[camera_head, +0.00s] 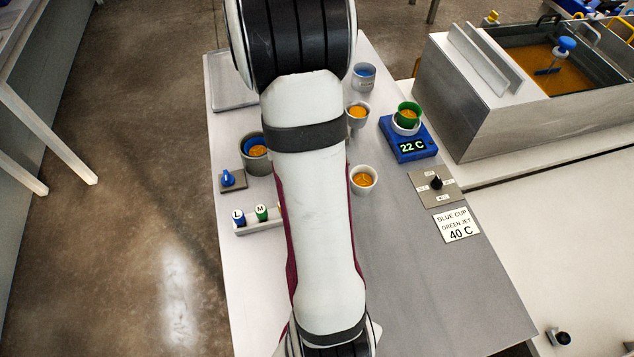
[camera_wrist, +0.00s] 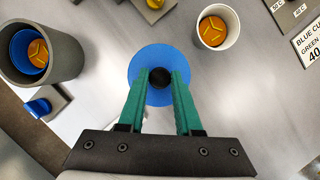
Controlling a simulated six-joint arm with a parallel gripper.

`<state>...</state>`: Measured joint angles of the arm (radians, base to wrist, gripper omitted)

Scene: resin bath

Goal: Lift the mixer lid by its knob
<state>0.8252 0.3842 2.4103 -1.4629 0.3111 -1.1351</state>
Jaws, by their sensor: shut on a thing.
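The lid is a blue disc (camera_wrist: 160,53) with a black knob (camera_wrist: 159,77) at its middle, in the centre of the wrist view. My gripper (camera_wrist: 160,80) has its green fingers shut on the knob, one on each side. I cannot tell whether the lid touches the table or hangs above it. A grey cylinder (camera_wrist: 70,71), apparently the mixer, stands open to the left with a blue cup (camera_wrist: 20,42) of orange resin inside. It also shows in the head view (camera_head: 257,167). My arm hides the lid and gripper in the head view.
A white cup of orange resin (camera_wrist: 230,24) stands right of the lid. A blue knob switch (camera_head: 228,178) and a vial rack (camera_head: 262,225) are near the mixer. A blue scale (camera_head: 410,152) and a resin bath (camera_head: 530,115) stand to the right.

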